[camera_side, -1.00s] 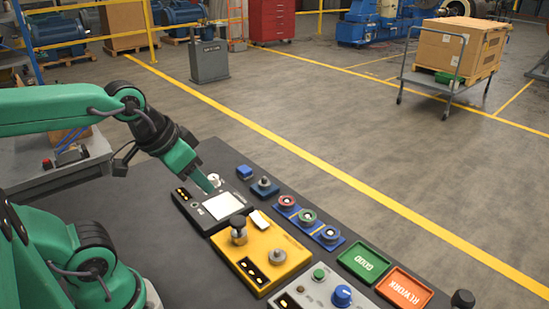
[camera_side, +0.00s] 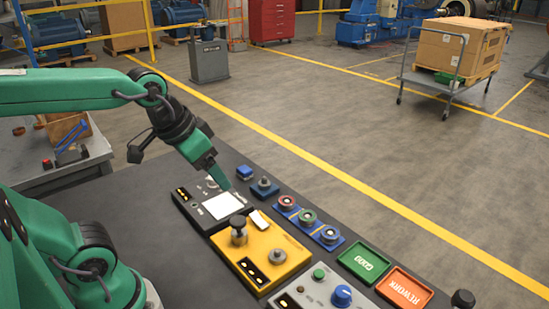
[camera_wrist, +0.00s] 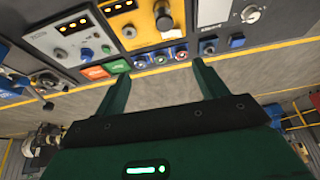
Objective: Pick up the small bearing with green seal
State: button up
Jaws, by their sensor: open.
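The small bearing with the green seal (camera_side: 308,216) sits in the middle of a blue holder (camera_side: 320,226), between a red-sealed bearing (camera_side: 286,202) and a blue-sealed bearing (camera_side: 330,234). In the wrist view the green-sealed bearing (camera_wrist: 160,59) shows small, beyond and between my fingertips. My gripper (camera_side: 222,182) is above the grey device with the white pad, left of and apart from the bearings. In the wrist view my gripper (camera_wrist: 160,76) has its two fingers spread with nothing between them.
A yellow fixture (camera_side: 262,250) with a dark knob stands left of the holder. A green GOOD tray (camera_side: 364,262) and an orange REWORK tray (camera_side: 404,290) lie to the right.

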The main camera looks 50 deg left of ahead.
jog(key=w+g, duration=0.1)
jog(key=w, duration=0.5)
jog(key=m+g, duration=0.2)
jog(key=g, duration=0.2)
send_over(306, 216)
notch_tip(306, 216, down, 15)
jog(key=shift+w+f, duration=0.1)
jog(key=shift+f, duration=1.6)
jog(key=shift+f, duration=0.1)
jog(key=shift+f, duration=2.5)
